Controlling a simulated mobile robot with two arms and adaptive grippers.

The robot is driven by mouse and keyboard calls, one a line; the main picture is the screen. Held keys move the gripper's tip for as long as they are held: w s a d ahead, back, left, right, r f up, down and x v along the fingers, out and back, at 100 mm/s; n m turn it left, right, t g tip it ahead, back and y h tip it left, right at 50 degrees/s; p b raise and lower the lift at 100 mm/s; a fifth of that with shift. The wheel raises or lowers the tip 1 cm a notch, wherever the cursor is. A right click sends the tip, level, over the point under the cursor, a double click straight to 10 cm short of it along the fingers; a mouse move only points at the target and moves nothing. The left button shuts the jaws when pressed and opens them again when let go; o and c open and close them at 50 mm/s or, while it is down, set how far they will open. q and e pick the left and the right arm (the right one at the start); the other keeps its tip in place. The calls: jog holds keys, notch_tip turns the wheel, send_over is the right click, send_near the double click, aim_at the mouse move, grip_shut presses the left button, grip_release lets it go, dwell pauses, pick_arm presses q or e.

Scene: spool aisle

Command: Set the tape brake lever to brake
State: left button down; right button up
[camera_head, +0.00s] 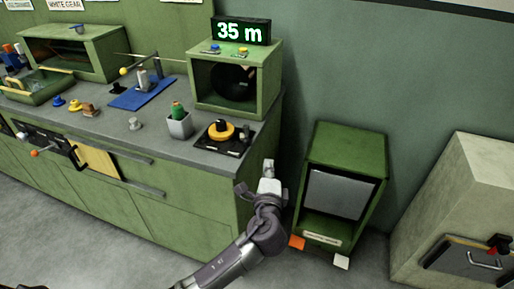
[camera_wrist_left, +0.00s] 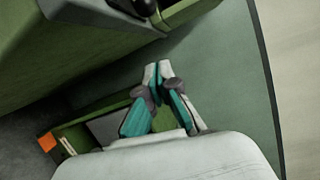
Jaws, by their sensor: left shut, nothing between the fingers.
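My left gripper (camera_head: 268,168) is shut and empty, in front of the right end of the green bench. In the left wrist view its fingertips (camera_wrist_left: 157,68) meet, with nothing between them. A black plate (camera_head: 238,149) with a yellow disc (camera_head: 221,131) and a small dark upright part lies on the bench's right corner, just beyond and left of the gripper, apart from it. I cannot tell for sure which part is the tape brake lever. A green box (camera_head: 266,91) with a dark spool (camera_head: 232,82) inside stands behind, under a display (camera_head: 241,31) reading 35 m. My right gripper is out of view.
A green open cabinet (camera_head: 346,143) stands on the floor to the right, with a pale cabinet (camera_head: 471,183) beyond. Floor between bench and cabinet is narrow.

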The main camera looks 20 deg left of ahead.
aim_at(247, 136)
pick_arm(q)
jog(key=w+a+p, duration=0.2)
jog(key=w+a, duration=0.3)
jog(key=w, duration=0.2)
jog(key=shift+w+a, duration=0.2)
jog(key=shift+a, duration=0.2)
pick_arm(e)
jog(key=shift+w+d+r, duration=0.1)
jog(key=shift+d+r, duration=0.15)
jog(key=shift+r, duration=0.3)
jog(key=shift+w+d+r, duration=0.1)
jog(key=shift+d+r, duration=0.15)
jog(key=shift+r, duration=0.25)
pick_arm(q)
jog(key=shift+s+a, duration=0.35)
jog(key=shift+a, duration=0.15)
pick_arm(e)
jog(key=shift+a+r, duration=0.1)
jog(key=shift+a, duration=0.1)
pick_arm(q)
jog(key=shift+w+f, duration=0.1)
